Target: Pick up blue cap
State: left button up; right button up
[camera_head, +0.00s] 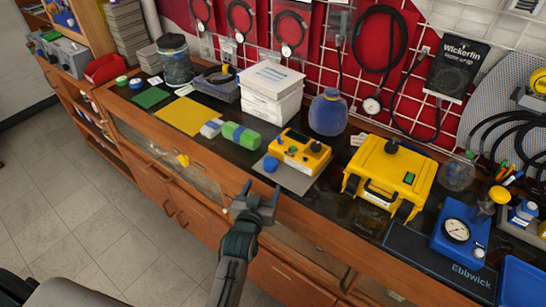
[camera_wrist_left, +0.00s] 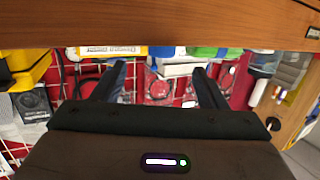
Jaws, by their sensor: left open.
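A small round blue cap (camera_head: 270,164) lies on the counter at the left edge of a grey mat, beside a yellow device. My left gripper (camera_head: 261,190) is open and empty. In the head view it appears just below the cap, in front of the counter's front edge, apart from the cap. In the left wrist view its two dark fingers (camera_wrist_left: 158,80) are spread wide with nothing between them. I cannot make out the cap for certain in that view. My right gripper is not in view.
The yellow device (camera_head: 300,151) stands right of the cap, with a green cylinder (camera_head: 241,135) to the left. Behind are white boxes (camera_head: 270,90) and a blue round jar (camera_head: 328,112). A yellow case (camera_head: 408,172) stands further right. The wooden counter edge (camera_head: 310,214) runs close to the gripper.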

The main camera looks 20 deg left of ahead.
aim_at(269, 167)
pick_arm(q)
jog(key=shift+w, duration=1.25)
jog(key=shift+w+a+f+p, duration=0.15)
jog(key=shift+w+p, duration=0.2)
jog(key=shift+w, duration=0.7)
jog(key=w, duration=0.1)
jog(key=w+p, duration=0.1)
jog(key=w, duration=0.2)
jog(key=shift+w+a, duration=0.15)
jog(key=shift+a, duration=0.1)
jog(key=shift+w+f+p, duration=0.15)
jog(key=shift+w+p, duration=0.15)
jog(key=shift+w, duration=0.25)
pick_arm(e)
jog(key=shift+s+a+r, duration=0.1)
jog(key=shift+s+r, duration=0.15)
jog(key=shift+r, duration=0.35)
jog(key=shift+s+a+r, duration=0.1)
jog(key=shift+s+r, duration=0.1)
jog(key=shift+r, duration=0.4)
pick_arm(q)
jog(key=shift+s, duration=0.1)
jog(key=shift+c, duration=1.1)
jog(key=c, duration=0.8)
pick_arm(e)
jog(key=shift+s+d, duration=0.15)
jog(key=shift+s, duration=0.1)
